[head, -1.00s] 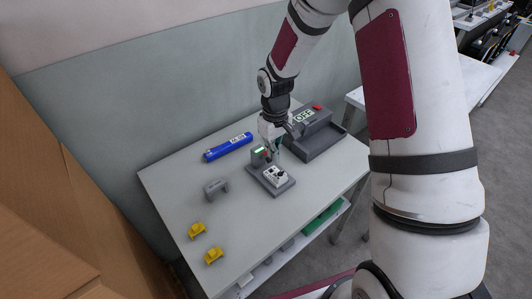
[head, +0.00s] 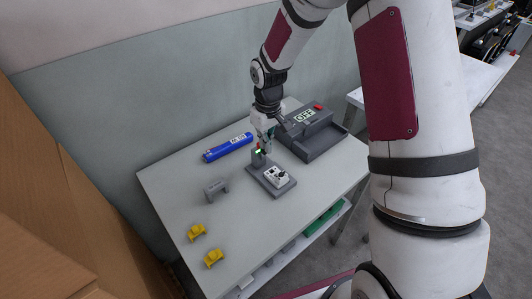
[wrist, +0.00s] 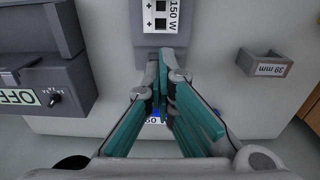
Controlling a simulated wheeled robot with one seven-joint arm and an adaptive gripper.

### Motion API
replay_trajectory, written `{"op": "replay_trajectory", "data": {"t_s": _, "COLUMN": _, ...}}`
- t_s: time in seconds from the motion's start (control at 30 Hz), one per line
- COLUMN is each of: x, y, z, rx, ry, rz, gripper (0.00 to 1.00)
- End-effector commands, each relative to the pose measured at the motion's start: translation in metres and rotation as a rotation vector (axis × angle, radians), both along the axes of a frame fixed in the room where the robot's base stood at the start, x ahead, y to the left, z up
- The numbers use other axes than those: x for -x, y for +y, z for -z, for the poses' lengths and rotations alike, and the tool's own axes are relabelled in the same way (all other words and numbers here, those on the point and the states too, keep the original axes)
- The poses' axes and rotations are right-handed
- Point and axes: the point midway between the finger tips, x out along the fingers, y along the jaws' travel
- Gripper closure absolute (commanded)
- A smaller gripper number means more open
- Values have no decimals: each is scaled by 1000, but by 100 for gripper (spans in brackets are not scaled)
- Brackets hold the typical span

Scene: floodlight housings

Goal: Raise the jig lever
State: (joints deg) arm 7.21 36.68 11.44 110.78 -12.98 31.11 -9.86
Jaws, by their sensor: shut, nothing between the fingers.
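The jig (head: 262,181) is a dark grey base on the table with an upright grey block (head: 258,160) at its back end. A white part (head: 277,176) with dark sockets lies on the base. In the wrist view this part (wrist: 160,16) reads "150 W". My gripper (head: 262,147) is shut and empty, pointing down at that block. In the wrist view its teal fingers (wrist: 164,68) are together just below the jig's end. The lever itself is hidden or too small to make out.
A grey box reading OFF (head: 305,117), with a red button and a tray, stands close right of my gripper. A blue tube (head: 228,147) lies behind left. A grey bracket (head: 216,188) reads "39 mm" in the wrist view. Two yellow brackets (head: 197,231) sit front left.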

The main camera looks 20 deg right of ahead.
Motion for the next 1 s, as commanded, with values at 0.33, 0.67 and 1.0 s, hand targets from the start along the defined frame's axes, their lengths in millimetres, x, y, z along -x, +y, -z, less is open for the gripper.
{"op": "replay_trajectory", "data": {"t_s": 0.33, "x": 19, "y": -8, "z": 23, "rx": 7, "ry": 58, "rz": 3, "gripper": 100}}
{"op": "replay_trajectory", "data": {"t_s": 0.67, "x": 27, "y": -13, "z": 22, "rx": 7, "ry": 54, "rz": 8, "gripper": 100}}
{"op": "replay_trajectory", "data": {"t_s": 1.0, "x": 20, "y": -7, "z": 17, "rx": 0, "ry": 38, "rz": 3, "gripper": 100}}
